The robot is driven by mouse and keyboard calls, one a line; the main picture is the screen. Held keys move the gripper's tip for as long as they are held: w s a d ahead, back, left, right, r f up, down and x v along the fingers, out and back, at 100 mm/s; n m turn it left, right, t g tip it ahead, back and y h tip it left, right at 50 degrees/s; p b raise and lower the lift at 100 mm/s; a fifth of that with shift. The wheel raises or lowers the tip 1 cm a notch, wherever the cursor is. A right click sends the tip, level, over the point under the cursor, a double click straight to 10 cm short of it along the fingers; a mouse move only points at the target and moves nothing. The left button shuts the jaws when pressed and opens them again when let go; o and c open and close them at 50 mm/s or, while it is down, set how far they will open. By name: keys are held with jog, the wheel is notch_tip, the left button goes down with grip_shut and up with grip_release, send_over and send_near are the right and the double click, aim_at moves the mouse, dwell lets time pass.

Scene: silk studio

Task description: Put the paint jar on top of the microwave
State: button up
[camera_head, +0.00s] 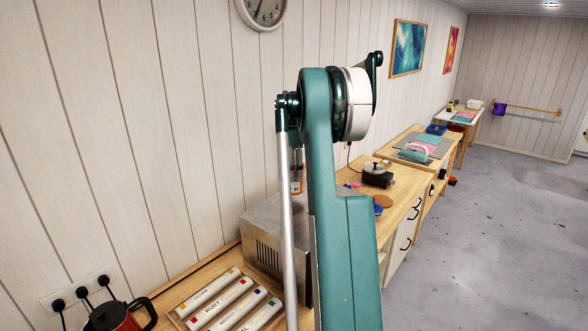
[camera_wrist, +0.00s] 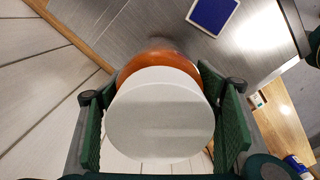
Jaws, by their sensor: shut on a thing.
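The paint jar (camera_wrist: 158,115) has a broad white lid and an orange body. It fills the middle of the wrist view. My gripper (camera_wrist: 160,108) is shut on it, with a green finger on each side. The microwave (camera_head: 262,238) is a grey metal box on the wooden counter, partly behind my arm in the head view. Its brushed metal top (camera_wrist: 125,28) shows beyond the jar in the wrist view. In the head view a small orange part of the jar (camera_head: 297,187) shows above the microwave. Whether the jar touches the top cannot be told.
A blue square with a pale border (camera_wrist: 213,14) shows beyond the jar. Labelled rolls (camera_head: 222,298) lie in a tray in front of the microwave, near a red kettle (camera_head: 118,317). A dark device (camera_head: 377,175) stands further along the counter. The plank wall is close on the left.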

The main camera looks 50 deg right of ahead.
jog(key=shift+f+p, duration=0.4)
jog(key=shift+f, duration=1.65)
jog(key=shift+f, duration=0.15)
jog(key=o, duration=1.5)
jog(key=shift+r, duration=0.2)
notch_tip(320, 180, up, 12)
jog(key=shift+f+b, duration=0.1)
jog(key=shift+b, duration=0.75)
jog(key=shift+a, duration=0.1)
